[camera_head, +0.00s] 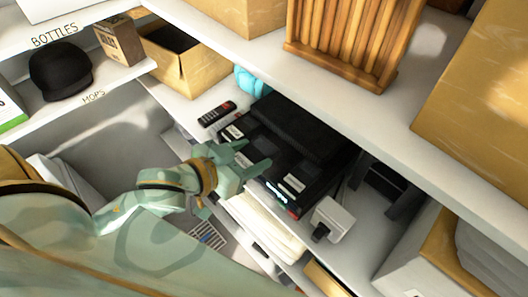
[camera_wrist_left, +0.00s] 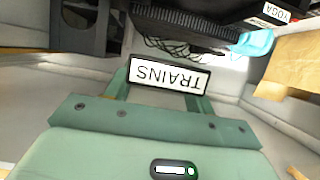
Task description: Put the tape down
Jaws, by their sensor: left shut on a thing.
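My left gripper (camera_head: 250,160) is shut on a black tape with a white label reading TRAINS, which faces my wrist and appears upside down in the left wrist view (camera_wrist_left: 168,75). Another label, reading YOGA (camera_wrist_left: 278,12), shows in the wrist view. My right gripper is not in view.
A remote (camera_head: 216,113) and a cyan item (camera_head: 250,82) lie left of and behind the player. A white box-like device (camera_head: 332,220) stands to the right. The wooden rack (camera_head: 350,40) is on the shelf above. Pale stacked items (camera_head: 265,225) sit below the player.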

